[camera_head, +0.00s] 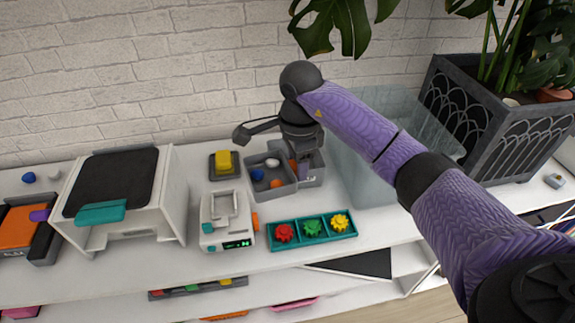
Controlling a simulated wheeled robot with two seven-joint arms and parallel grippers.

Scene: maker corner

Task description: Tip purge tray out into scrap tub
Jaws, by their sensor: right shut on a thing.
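The purge tray (258,162) is a small dark grey tray on the white bench top, near the middle. It holds a blue, a white and some orange bits. My right gripper (304,172) points down at the tray's right side and is shut on it; its fingertips are partly hidden by the wrist. The tray looks level and at bench height; I cannot tell if it is lifted. The scrap tub (362,178) looks to be the large translucent bin to the right, partly behind my right arm. My left gripper is not in view.
A white device with a small display (226,222) and a teal tray of coloured gears (312,243) stand in front. A yellow block on a dark base (223,165) is left of the tray. A large white machine (172,190) stands further left; a dark planter (475,125) stands behind right.

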